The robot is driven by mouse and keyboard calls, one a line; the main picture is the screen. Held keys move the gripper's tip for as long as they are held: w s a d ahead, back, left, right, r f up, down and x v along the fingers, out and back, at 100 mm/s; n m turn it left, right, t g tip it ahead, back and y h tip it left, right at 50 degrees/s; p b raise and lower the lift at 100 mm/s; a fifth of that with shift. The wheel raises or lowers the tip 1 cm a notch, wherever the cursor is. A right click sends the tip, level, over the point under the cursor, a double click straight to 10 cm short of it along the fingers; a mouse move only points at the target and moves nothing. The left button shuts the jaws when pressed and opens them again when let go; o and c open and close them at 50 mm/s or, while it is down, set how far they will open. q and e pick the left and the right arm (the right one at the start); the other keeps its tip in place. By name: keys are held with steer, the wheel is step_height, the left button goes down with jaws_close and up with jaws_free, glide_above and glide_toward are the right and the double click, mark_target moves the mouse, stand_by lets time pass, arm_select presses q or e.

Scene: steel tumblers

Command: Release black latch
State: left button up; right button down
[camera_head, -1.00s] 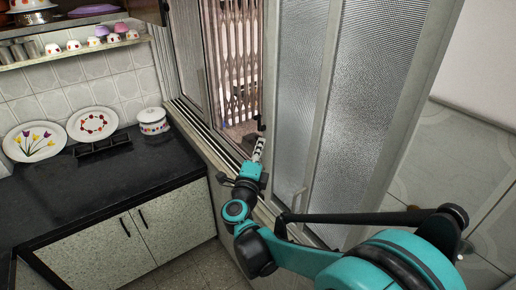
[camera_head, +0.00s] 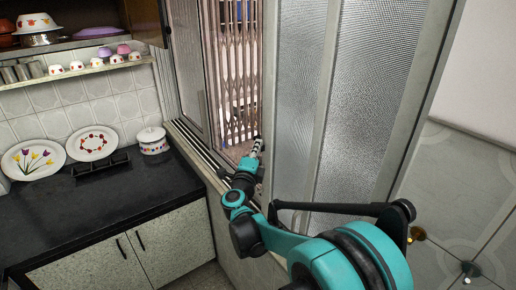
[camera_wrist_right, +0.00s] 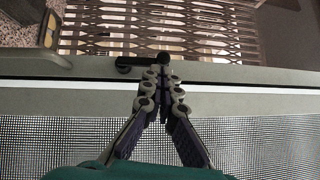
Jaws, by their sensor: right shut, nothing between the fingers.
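The black latch (camera_wrist_right: 138,62) is a short dark bar on the grey frame of the glass panel, in the right wrist view. My right gripper (camera_wrist_right: 163,72) is shut and empty, with its fingertips at the right end of the latch. Whether they touch it I cannot tell. In the head view my right gripper (camera_head: 257,146) is at the inner edge of the ribbed-glass panel (camera_head: 295,110), by the opening. The latch is too small and dark to make out clearly there. My left gripper is not in view.
A metal lattice grille (camera_head: 237,75) stands behind the opening. A black counter (camera_head: 95,200) with plates, a black tray (camera_head: 103,165) and a white pot (camera_head: 152,141) is at the left. A shelf with cups (camera_head: 80,72) hangs above it.

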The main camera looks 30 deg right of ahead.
steer(key=shift+r, duration=0.1)
steer(key=shift+w+r+n+p, duration=0.1)
steer(key=shift+w+n+p, duration=0.05)
steer(key=shift+n+p, duration=0.2)
